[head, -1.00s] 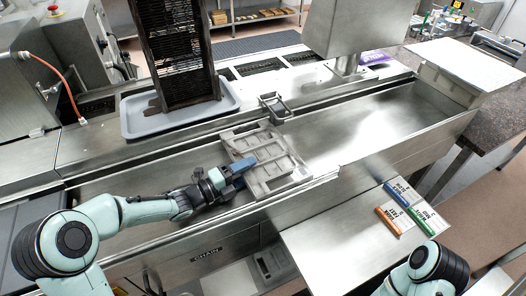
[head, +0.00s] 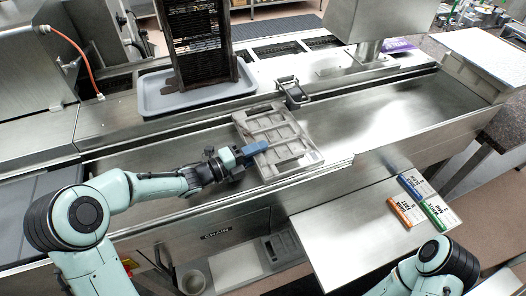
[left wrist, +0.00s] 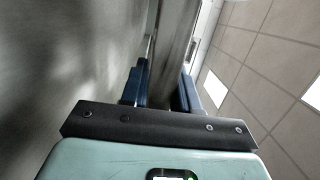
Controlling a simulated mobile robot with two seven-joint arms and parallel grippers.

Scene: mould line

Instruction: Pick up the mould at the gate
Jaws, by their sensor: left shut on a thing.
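The mould (head: 287,146) is a flat grey plate with raised ribs and recesses. It is at the steel channel, near its front edge, just in front of a small dark metal frame that may be the gate (head: 292,92). My left gripper (head: 252,151) reaches in from the left, its blue fingers shut on the mould's left edge. In the left wrist view the blue fingers (left wrist: 163,88) stand on both sides of the mould's grey edge (left wrist: 175,40). I cannot tell whether the mould touches the channel floor. My right gripper is out of view.
A dark rack (head: 198,45) stands in a pale grey tray (head: 157,101) behind the channel. A steel box on a post (head: 367,48) stands behind right. Orange (head: 399,212), green (head: 434,213) and blue (head: 411,187) labelled pieces lie on the front shelf. The channel right of the mould is clear.

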